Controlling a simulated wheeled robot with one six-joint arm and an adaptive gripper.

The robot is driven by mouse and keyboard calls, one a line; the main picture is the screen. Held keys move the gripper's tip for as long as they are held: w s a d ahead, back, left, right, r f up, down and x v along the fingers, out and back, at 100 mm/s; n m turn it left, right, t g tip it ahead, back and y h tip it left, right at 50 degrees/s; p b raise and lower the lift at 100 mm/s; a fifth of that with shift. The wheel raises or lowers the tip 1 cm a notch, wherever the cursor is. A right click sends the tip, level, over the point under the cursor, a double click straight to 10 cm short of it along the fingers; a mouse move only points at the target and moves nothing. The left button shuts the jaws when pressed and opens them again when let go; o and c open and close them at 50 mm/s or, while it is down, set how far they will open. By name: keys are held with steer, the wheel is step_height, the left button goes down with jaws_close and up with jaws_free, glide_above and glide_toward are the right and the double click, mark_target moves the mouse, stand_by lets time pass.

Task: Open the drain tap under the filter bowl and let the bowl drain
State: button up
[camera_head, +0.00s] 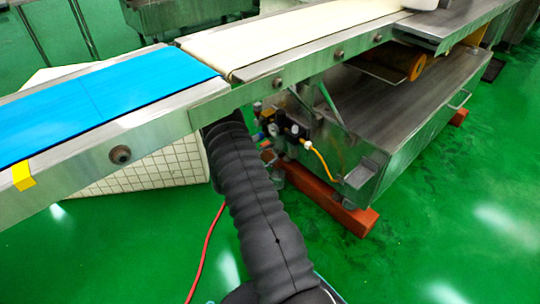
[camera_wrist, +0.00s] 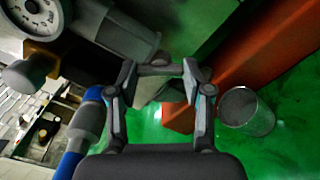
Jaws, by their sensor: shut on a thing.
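In the wrist view my gripper (camera_wrist: 160,70) is shut on a small grey part between its fingertips, which I take for the drain tap (camera_wrist: 154,90). The fingers hide much of it, and I cannot tell whether it is open. The grey filter bowl (camera_wrist: 125,38) lies just beyond the fingertips, tilted in the picture. In the head view the filter unit (camera_head: 277,127) hangs beside the machine frame, under the conveyor. My gripper is hidden there behind my arm and the conveyor edge. No water flow can be made out.
A round gauge (camera_wrist: 36,14) and a blue hose (camera_wrist: 66,165) are close on the left. A clear cup (camera_wrist: 245,112) stands on the green floor at right, beside an orange-red beam (camera_wrist: 262,55). The conveyor (camera_head: 150,132) passes above my arm. A yellow hose (camera_head: 322,163) hangs nearby.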

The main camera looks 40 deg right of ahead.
steer(key=o, duration=1.2)
steer(key=shift+d, duration=0.1)
steer(key=shift+c, duration=0.2)
steer(key=s+a, duration=0.1)
steer(key=a, duration=1.1)
